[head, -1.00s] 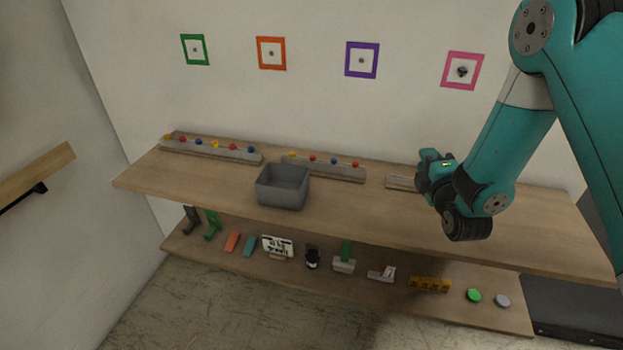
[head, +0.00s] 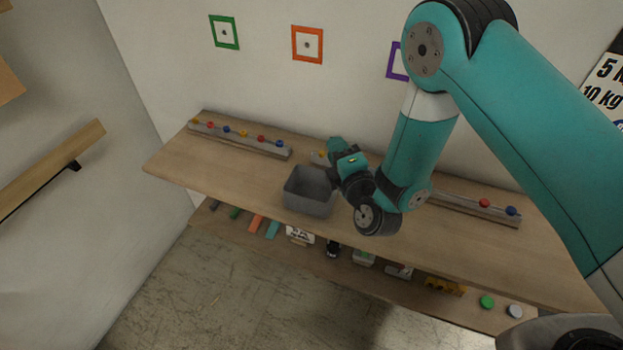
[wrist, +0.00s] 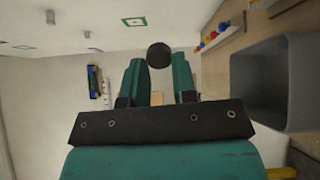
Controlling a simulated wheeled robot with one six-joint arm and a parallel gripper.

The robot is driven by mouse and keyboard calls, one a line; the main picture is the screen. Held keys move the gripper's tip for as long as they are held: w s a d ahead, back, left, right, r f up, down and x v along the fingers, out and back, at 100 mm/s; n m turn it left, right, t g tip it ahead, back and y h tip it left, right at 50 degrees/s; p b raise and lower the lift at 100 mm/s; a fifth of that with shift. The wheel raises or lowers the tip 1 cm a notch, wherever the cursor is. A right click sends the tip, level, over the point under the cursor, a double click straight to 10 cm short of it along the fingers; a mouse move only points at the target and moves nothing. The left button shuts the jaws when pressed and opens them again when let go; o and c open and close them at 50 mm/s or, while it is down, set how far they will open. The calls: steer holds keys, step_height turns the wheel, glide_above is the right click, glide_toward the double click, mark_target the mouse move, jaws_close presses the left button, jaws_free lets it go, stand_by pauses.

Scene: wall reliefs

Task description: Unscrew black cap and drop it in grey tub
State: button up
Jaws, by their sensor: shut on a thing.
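The black cap (wrist: 159,54) shows as a round dark disc between the fingertips in the wrist view. My gripper (wrist: 158,66) is shut on it, with one teal finger on each side. In the head view my gripper (head: 336,148) is over the shelf, just right of and behind the grey tub; the cap cannot be made out there. The grey tub (head: 304,203) stands open on the upper shelf, and its inside looks empty. In the wrist view the tub (wrist: 245,92) is at the right, beside the gripper and apart from the cap.
The wooden shelf (head: 240,180) holds rails with coloured knobs (head: 240,139) along the wall. Green (head: 224,32) and orange (head: 307,44) frames hang above. A lower shelf holds several small objects, including a green disc (head: 487,302).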

steer(key=s+a+f+b, duration=0.2)
steer(key=a+f+b, duration=0.1)
steer(key=f+b, duration=0.2)
steer(key=shift+f+n+y+b, duration=0.3)
steer(key=shift+f+y+b, duration=0.05)
steer(key=shift+y, duration=0.05)
steer(key=shift+a, duration=0.1)
steer(key=o, duration=0.9)
steer(key=shift+s, duration=0.1)
